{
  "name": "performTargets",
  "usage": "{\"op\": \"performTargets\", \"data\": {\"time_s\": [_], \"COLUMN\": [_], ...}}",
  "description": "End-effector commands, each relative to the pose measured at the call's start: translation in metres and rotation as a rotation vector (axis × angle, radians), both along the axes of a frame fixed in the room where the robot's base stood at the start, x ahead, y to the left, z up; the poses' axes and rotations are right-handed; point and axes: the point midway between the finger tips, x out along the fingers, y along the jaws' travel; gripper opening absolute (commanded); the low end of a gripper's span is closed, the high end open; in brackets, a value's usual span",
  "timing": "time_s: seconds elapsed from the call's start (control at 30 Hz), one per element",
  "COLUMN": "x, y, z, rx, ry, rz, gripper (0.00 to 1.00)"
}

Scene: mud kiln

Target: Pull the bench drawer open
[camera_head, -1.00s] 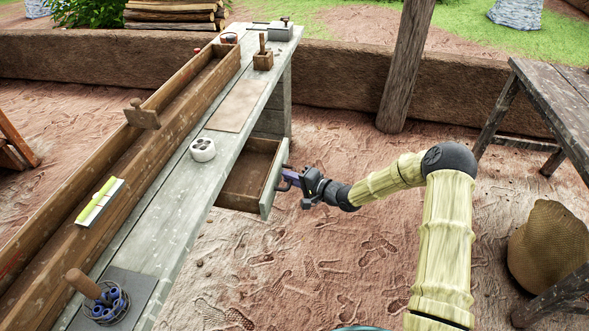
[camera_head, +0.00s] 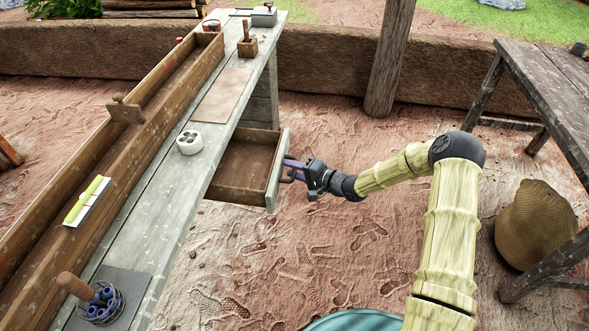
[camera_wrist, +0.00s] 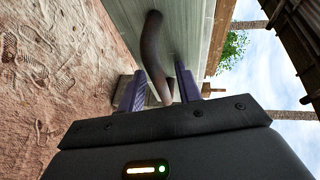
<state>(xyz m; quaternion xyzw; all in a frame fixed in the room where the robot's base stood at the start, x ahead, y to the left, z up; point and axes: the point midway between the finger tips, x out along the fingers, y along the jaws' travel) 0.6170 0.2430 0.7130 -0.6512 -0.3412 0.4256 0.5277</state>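The bench drawer (camera_head: 241,166) is a brown wooden box under the grey bench top. It stands well out, with its empty inside showing. Its pale front panel (camera_head: 277,170) faces my gripper (camera_head: 290,171), which reaches in from the right. In the wrist view, the dark curved drawer handle (camera_wrist: 152,45) runs down between the two purple fingers of my gripper (camera_wrist: 160,88).
Open dirt floor lies between.

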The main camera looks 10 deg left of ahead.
Motion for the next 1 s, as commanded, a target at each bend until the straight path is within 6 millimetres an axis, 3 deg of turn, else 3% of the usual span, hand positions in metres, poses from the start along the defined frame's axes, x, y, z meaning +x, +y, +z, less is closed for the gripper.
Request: {"op": "performTargets", "data": {"time_s": [0.27, 0.47, 1.0], "x": [0.001, -0.005, -0.049], "y": [-0.002, -0.018, -0.112], "z": [0.001, 0.005, 0.025], "rx": [0.000, 0.000, -0.001], "ry": [-0.002, -0.001, -0.002], "rz": [-0.004, -0.006, -0.005], "gripper": [0.34, 0.34, 0.34]}}
